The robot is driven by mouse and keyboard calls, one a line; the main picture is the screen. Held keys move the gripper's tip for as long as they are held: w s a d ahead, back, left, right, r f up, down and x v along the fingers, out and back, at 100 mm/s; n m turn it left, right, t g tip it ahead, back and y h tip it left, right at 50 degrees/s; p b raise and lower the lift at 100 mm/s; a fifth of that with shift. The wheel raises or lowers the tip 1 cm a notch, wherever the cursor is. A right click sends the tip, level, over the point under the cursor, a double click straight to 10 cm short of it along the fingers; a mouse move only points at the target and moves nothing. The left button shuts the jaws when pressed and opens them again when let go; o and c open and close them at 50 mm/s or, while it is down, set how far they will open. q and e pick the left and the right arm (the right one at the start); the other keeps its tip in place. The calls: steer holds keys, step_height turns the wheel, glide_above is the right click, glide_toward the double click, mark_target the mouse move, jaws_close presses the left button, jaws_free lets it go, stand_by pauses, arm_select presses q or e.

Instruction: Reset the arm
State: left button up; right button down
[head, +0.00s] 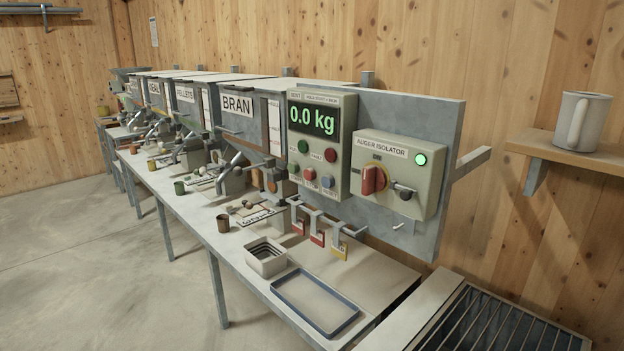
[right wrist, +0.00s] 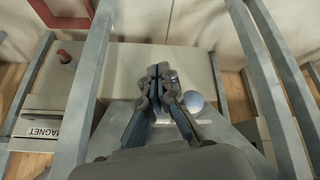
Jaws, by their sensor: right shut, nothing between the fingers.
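My right gripper (right wrist: 164,76) shows in the right wrist view with its two dark fingers closed together and empty. Behind its fingertips is a pale flat panel, with grey metal bars on both sides. A round pale-blue disc (right wrist: 193,101) lies just right of the fingers, and I cannot tell whether they touch. Neither of my arms shows in the head view, and my left gripper is in no view.
The head view shows a long bench (head: 190,215) with a BRAN hopper (head: 237,128), a 0.0 kg display panel (head: 318,145), an auger isolator box (head: 402,172), a blue-rimmed tray (head: 315,300) and a square container (head: 266,258). A mug (head: 581,121) stands on a right shelf. The left floor is clear.

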steer(key=s+f+n+g+y, duration=0.1)
steer(key=s+f, duration=0.3)
steer(key=s, duration=0.6)
steer(key=s+a+f+n+g+y, duration=0.1)
steer(key=s+f+n, duration=0.3)
steer(key=s, duration=0.6)
steer(key=s+a+f+n+g+y, duration=0.1)
steer(key=s+f, duration=0.4)
steer(key=s, duration=0.5)
steer(key=shift+a+n+y, duration=0.25)
steer(key=shift+n+y, duration=0.25)
steer(key=shift+n, duration=0.3)
